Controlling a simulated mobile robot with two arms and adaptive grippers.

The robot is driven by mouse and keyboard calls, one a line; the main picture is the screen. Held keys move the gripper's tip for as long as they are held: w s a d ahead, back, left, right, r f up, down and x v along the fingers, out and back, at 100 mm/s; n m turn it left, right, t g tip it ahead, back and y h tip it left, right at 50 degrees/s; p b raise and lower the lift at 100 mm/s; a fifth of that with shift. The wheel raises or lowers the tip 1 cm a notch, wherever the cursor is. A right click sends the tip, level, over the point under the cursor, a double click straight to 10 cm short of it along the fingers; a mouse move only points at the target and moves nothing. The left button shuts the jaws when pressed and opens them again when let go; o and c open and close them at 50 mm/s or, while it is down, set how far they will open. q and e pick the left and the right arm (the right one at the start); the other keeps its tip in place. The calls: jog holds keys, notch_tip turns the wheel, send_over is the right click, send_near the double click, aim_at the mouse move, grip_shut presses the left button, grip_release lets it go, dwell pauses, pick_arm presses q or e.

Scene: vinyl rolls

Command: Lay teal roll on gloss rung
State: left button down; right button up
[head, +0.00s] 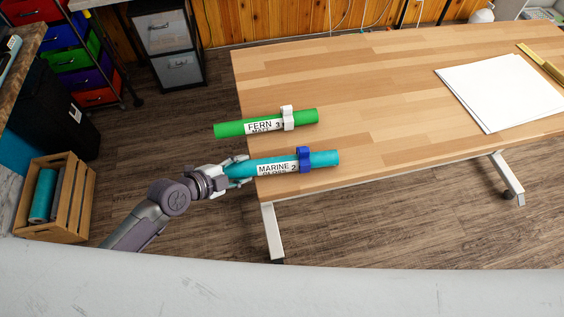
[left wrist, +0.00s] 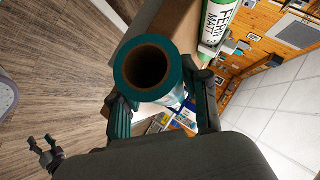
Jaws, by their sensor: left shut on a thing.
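The teal roll (head: 323,158), labelled MARINE with a partly legible second line and a 2, lies across the left edge of the table in the head view. A blue clip (head: 303,159) is around it. My left gripper (head: 236,170) is shut on its left end, which sticks out past the edge. In the left wrist view, the fingers are either side of the teal roll (left wrist: 178,62), and its open brown core faces the camera. I cannot make out a gloss rung. My right gripper (left wrist: 43,148) seems to show small in the left wrist view, its fingers apart.
A green roll (head: 233,129) labelled FERN, with a white clip (head: 287,118), lies just behind the teal one. White sheets (head: 500,90) lie on the table (head: 400,130) at right. A wooden crate (head: 65,232) with another teal roll (head: 43,195) stands at left. The table's middle is clear.

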pick_arm(q)
jog(key=shift+r, duration=0.15)
dwell(0.3)
jog(key=shift+r+p, duration=0.75)
jog(key=shift+r, duration=0.1)
jog(key=shift+r+p, duration=2.9)
jog(key=shift+r, duration=0.7)
